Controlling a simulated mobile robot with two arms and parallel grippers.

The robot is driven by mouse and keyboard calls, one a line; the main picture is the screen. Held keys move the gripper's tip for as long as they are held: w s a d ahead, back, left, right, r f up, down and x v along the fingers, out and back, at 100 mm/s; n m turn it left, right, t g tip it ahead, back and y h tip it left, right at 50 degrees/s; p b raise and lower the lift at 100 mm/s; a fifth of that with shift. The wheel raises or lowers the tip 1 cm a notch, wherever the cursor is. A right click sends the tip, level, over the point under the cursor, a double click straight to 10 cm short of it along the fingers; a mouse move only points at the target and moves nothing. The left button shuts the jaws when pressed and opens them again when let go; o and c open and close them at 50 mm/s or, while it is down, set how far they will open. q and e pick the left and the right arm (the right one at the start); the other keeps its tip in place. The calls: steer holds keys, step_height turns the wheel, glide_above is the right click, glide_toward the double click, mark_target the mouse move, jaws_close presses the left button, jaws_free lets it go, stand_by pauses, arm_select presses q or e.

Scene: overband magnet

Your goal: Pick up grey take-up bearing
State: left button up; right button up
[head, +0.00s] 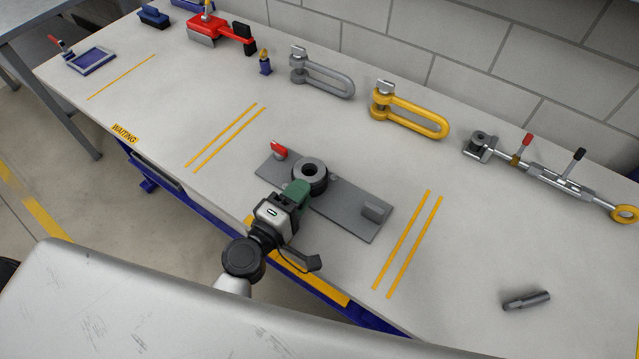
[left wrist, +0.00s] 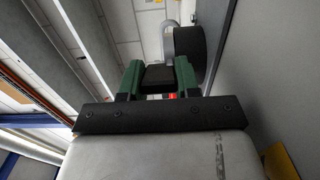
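The grey take-up bearing (head: 311,171) is a dark ring with a round hole, at the middle of a flat grey plate (head: 344,207) on the bench. Its round side also shows in the left wrist view (left wrist: 188,42), just beyond the fingers. My left gripper (head: 299,190) has green fingers and reaches the bearing's near side. In the left wrist view a dark block fills the gap between the fingertips and appears to be part of the bearing. The fingers look closed on it. The bearing appears to rest at the plate. My right gripper is not in view.
A red-handled piece (head: 279,150) and a grey block (head: 375,211) stand on the plate. Grey (head: 322,78) and yellow (head: 409,112) shackles and a turnbuckle-like rod (head: 550,177) lie along the back. A grey pin (head: 526,301) lies at front right. Bench between yellow lines is mostly clear.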

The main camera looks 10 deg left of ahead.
arm_select(q)
jaws_close()
steer(key=shift+r, duration=0.1)
